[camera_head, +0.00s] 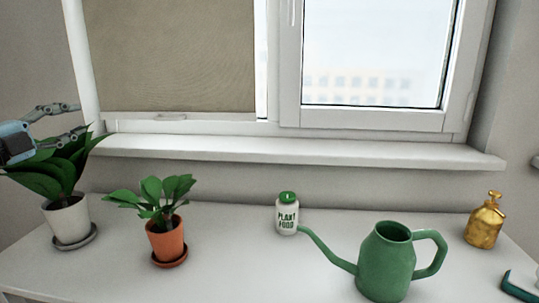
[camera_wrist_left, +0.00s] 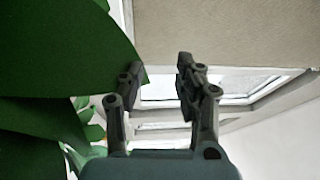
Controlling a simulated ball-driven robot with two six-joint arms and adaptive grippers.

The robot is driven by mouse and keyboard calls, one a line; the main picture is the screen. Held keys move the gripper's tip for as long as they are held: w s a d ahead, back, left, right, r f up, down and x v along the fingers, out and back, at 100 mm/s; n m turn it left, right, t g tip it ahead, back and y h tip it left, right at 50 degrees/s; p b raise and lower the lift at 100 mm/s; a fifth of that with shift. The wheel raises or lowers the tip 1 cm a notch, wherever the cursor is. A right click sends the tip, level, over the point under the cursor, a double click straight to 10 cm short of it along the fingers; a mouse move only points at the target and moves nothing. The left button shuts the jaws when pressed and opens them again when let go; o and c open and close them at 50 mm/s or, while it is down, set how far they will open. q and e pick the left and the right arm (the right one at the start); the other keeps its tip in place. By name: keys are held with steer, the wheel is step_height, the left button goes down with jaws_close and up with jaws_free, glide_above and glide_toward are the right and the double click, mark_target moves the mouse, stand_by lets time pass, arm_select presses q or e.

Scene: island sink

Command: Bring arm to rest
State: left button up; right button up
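My left gripper (camera_head: 78,120) comes in from the left edge of the head view, in front of or beside the large-leaved plant in the white pot (camera_head: 68,220). Its fingers are spread apart with nothing between them. In the left wrist view the two fingers of my left gripper (camera_wrist_left: 158,75) also stand apart and empty, with big green leaves (camera_wrist_left: 60,60) close on the left. I cannot tell whether a leaf touches the gripper. My right gripper is not in view.
On the white table (camera_head: 220,275) stand a small plant in a terracotta pot (camera_head: 165,240), a plant food bottle (camera_head: 287,215), a green watering can (camera_head: 386,265) and a gold sprayer (camera_head: 485,222). A teal-edged item (camera_head: 520,287) lies at the right edge. The windowsill (camera_head: 300,150) is clear.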

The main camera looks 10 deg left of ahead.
arm_select(q)
steer(key=s+d+f+n+g+y, duration=0.25)
steer(key=s+d+f+n, duration=0.35)
steer(key=f, duration=0.4)
steer(key=s+d+f+n+g+y, duration=0.1)
steer(key=s+d+f+n+g, duration=0.25)
steer(key=d+f, duration=0.65)
steer(key=s+d+f+n+g+y, duration=0.15)
steer(key=s+d+n+g, duration=0.35)
steer(key=s, duration=0.6)
steer(key=s+d+f+n+g+y, duration=0.1)
steer(key=s+d+f+n+g, duration=0.3)
steer(key=s, duration=0.7)
step_height(320, 180, down, 28)
steer(key=s+a+n+g+b, duration=0.2)
steer(key=b, duration=0.2)
steer(key=s+a+f+g+b, duration=0.1)
steer(key=s+f+b, duration=0.3)
steer(key=s+f, duration=1.6)
steer(key=shift+s+a+f+b, duration=0.2)
steer(key=shift+s+f+b, duration=0.1)
steer(key=shift+f, duration=0.4)
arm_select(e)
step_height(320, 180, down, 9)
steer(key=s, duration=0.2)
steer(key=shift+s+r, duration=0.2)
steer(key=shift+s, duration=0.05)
